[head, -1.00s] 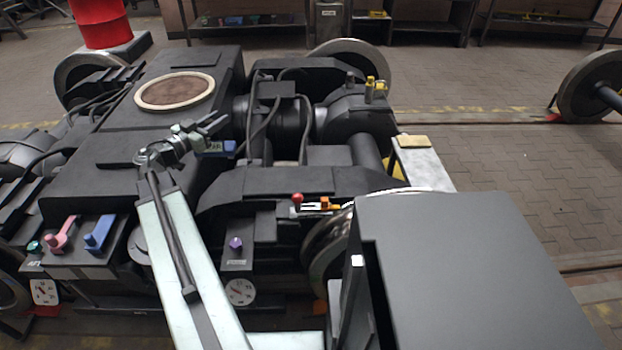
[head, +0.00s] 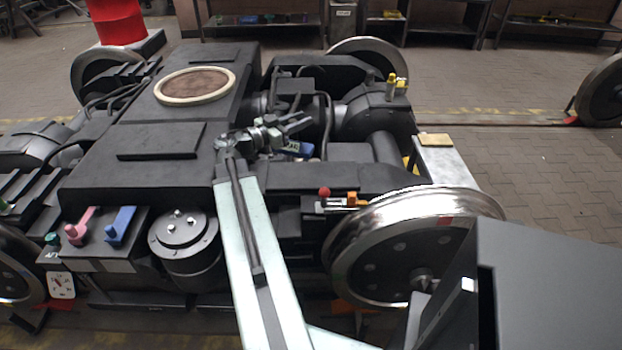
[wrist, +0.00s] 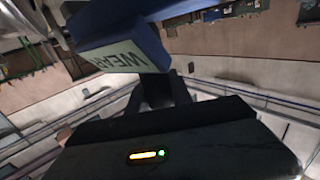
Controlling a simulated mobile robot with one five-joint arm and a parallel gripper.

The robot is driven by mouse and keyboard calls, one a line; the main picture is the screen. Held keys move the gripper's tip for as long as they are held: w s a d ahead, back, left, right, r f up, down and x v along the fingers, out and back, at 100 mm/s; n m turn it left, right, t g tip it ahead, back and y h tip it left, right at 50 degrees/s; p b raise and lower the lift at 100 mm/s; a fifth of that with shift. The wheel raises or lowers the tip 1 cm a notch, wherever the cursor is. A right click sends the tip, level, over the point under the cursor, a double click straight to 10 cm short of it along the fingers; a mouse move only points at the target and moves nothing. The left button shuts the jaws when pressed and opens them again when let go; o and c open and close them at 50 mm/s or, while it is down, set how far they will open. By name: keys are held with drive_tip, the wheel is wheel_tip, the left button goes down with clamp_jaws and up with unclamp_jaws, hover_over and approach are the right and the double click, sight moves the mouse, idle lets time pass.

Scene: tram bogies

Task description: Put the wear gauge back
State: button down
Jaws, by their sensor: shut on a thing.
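The wear gauge (head: 298,149) is a blue piece with a pale label. In the wrist view it fills the top centre, and its label (wrist: 122,56) reads "WEA" and part of an R, upside down. My gripper (head: 297,122) is shut on it and holds it over the middle of the dark bogie, left of a curved hose. In the wrist view my gripper's dark fingers (wrist: 160,90) reach the gauge's lower edge. I cannot tell how high the gauge is above the bogie.
A blue fitting (head: 120,226) and a pink one (head: 80,227) stand on the bogie's front left. A red knob (head: 324,191) and an orange piece (head: 352,199) are beside the shiny wheel (head: 430,208).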

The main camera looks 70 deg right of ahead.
drive_tip(key=shift+g, duration=0.3)
drive_tip(key=w+a+f+b, duration=0.1)
drive_tip(key=a+f, duration=0.1)
drive_tip(key=w+a+f+b, duration=0.3)
drive_tip(key=a+f, duration=0.1)
drive_tip(key=f, duration=0.1)
drive_tip(key=shift+w+a, duration=0.35)
drive_tip(key=s+d+f+b, duration=0.2)
drive_tip(key=s+d, duration=0.2)
drive_tip(key=d, duration=0.2)
drive_tip(key=s+d+f+b, duration=0.3)
drive_tip(key=s+d, duration=0.1)
drive_tip(key=d, duration=0.3)
drive_tip(key=shift+s+y, duration=0.15)
drive_tip(key=shift+y, duration=0.15)
drive_tip(key=c, duration=1.1)
unclamp_jaws()
drive_tip(key=shift+c, duration=0.2)
